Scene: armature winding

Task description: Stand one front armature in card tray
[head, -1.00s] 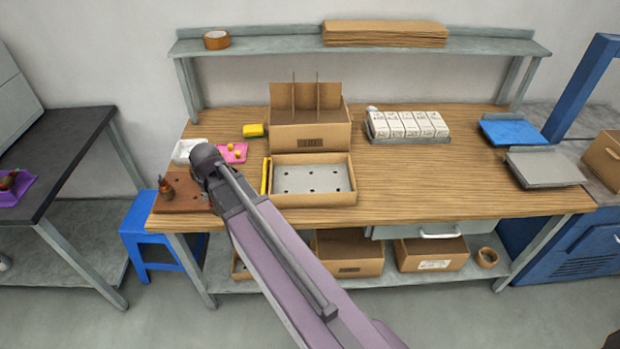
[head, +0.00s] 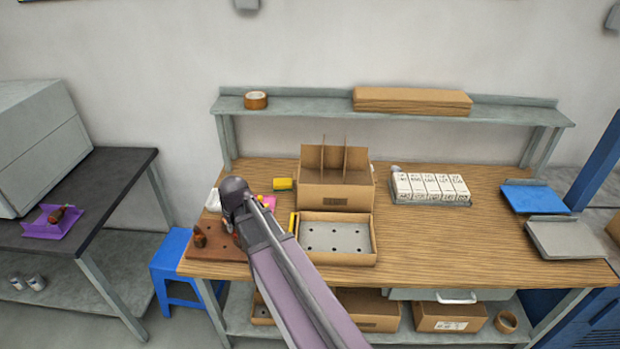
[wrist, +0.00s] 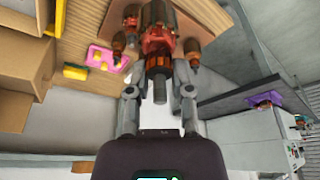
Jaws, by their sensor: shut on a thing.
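My gripper (wrist: 158,75) is shut on an armature (wrist: 157,45) with copper windings and a shaft pointing toward the wrist camera. In the wrist view, several other armatures stand around it on the wooden board (wrist: 205,15), including a left one (wrist: 118,46) and a right one (wrist: 193,50). In the head view, one armature (head: 200,238) stands on the holed brown board (head: 225,255); my arm hides the gripper and the held armature. The card tray (head: 335,258) lies right of the board, its grey holed floor bare.
A divided cardboard box (head: 335,197) stands behind the tray. White boxes (head: 430,187) and blue (head: 535,198) and grey (head: 565,240) trays are at right.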

